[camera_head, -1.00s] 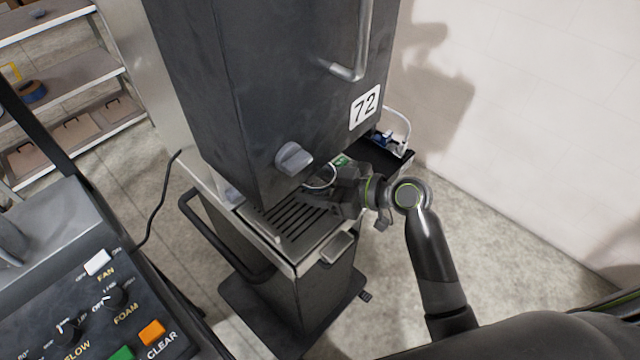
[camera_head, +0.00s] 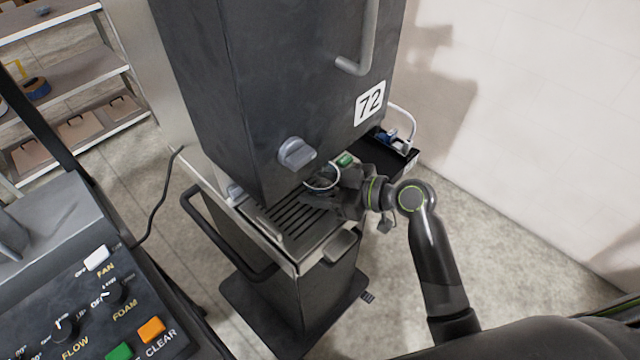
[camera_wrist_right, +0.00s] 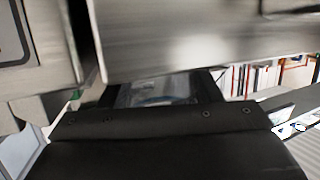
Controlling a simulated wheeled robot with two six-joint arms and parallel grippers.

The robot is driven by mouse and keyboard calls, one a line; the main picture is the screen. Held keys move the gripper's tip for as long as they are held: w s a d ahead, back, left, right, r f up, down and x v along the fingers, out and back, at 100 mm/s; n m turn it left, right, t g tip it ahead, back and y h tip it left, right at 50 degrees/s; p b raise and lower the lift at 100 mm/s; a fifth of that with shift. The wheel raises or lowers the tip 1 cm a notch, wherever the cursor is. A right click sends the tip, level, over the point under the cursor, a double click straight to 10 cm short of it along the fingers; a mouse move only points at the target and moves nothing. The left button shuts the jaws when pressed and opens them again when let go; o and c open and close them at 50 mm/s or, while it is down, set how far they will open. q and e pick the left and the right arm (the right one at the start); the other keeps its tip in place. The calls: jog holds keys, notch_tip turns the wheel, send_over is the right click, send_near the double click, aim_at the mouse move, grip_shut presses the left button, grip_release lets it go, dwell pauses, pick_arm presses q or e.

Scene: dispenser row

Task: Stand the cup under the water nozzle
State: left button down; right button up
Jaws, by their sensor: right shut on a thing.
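The cup (camera_head: 322,178) shows in the head view mainly as a pale ring-like rim. My right gripper (camera_head: 328,194) is shut on it from the right, at the back right of the slotted drip tray (camera_head: 290,217). In the right wrist view, part of the cup (camera_wrist_right: 155,98) with a blue curve shows between dark gripper parts. The dark dispenser marked 72 (camera_head: 270,90) stands over the tray. The water nozzle is not clearly visible, so I cannot tell whether the cup is under it. Whether the cup's base touches the tray is hidden. My left gripper is out of view.
A grey knob (camera_head: 297,153) sticks out of the dispenser's front. A black tray (camera_head: 400,158) with small items lies behind my right gripper. A control panel (camera_head: 90,310) fills the lower left. A black rail (camera_head: 215,240) runs along the stand's left side. Shelves (camera_head: 70,80) stand behind.

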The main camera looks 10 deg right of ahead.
jog(key=shift+f, duration=0.15)
jog(key=o, duration=1)
jog(key=shift+s+d, duration=0.3)
jog(key=shift+d, duration=0.15)
jog(key=shift+r+b+v, duration=0.1)
jog(key=shift+b+v, duration=0.7)
jog(key=shift+v, duration=3.3)
jog(key=shift+r+b+v, duration=0.15)
jog(key=shift+b+v, duration=0.65)
jog(key=shift+v, duration=3.3)
jog(key=shift+s+a, duration=0.1)
